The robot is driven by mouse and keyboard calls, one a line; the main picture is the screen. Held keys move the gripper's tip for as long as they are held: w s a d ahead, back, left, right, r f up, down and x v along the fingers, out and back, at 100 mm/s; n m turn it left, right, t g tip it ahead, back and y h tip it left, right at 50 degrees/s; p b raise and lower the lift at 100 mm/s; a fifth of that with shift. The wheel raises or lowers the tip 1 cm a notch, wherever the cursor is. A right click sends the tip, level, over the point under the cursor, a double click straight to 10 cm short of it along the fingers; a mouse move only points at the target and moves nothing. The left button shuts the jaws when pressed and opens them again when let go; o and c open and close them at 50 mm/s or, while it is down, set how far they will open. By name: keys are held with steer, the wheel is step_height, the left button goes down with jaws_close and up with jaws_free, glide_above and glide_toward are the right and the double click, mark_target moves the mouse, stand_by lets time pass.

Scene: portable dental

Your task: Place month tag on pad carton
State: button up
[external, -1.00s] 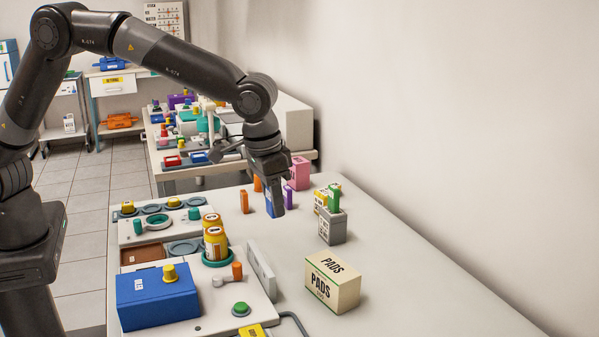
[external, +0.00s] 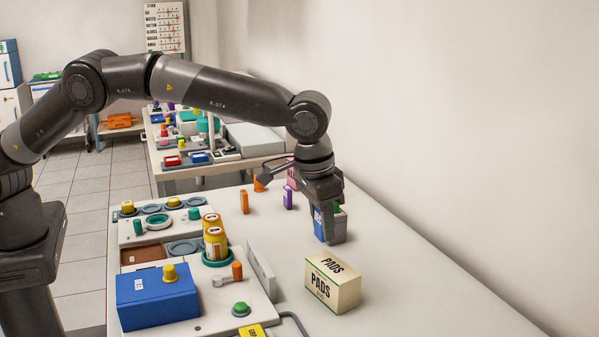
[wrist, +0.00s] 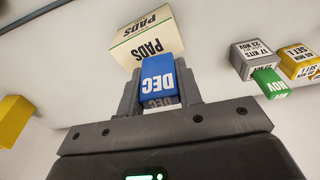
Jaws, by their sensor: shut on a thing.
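The month tag (wrist: 158,78) is a blue block marked DEC, held between the two fingers of my gripper (wrist: 157,88) in the wrist view. In the external view my gripper (external: 327,215) hangs above the table with part of the blue tag (external: 319,224) showing at its left. The pad carton (external: 333,282) is a cream box marked PADS on the table, nearer the camera than the gripper. In the wrist view the carton (wrist: 142,38) shows just beyond the tag, which covers part of its edge.
A white tray holds a blue box (external: 158,298) and yellow cans (external: 215,240) at left. The table right of the carton is clear.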

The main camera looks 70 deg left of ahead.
mark_target(330, 257)
steer(key=shift+w+a+f, duration=0.45)
steer(key=shift+w+f, duration=0.05)
steer(key=shift+w, duration=0.25)
steer(key=shift+f, duration=2.05)
steer(key=o, duration=1)
steer(key=shift+f, duration=0.15)
steer(key=shift+c, duration=0.2)
